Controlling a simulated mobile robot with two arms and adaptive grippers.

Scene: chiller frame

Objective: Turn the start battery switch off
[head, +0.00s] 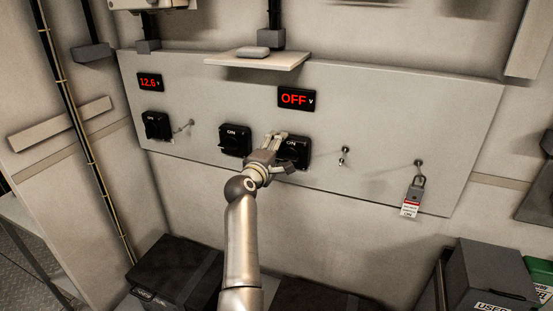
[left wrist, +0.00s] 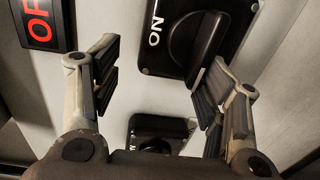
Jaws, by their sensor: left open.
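Three black rotary switches sit on the grey wall panel: a left switch (head: 157,125), a middle switch (head: 235,140) and a right switch (head: 296,150). I cannot read which one is the start battery switch. My left gripper (head: 277,142) is at the right switch, partly covering its left side. In the left wrist view this switch (left wrist: 203,30) shows "ON" and a raised knob, near the right finger. The fingers (left wrist: 165,58) are open and empty, with no clear contact. Another switch (left wrist: 160,132) shows lower down. My right gripper is not in view.
A red display (head: 297,98) reads "OFF" above the right switch; another (head: 149,83) reads 12.6. A shelf (head: 257,60) juts out above. A tagged padlock (head: 414,191) hangs at right. A dark box (head: 180,270) stands below, and a grey bin (head: 491,275) at lower right.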

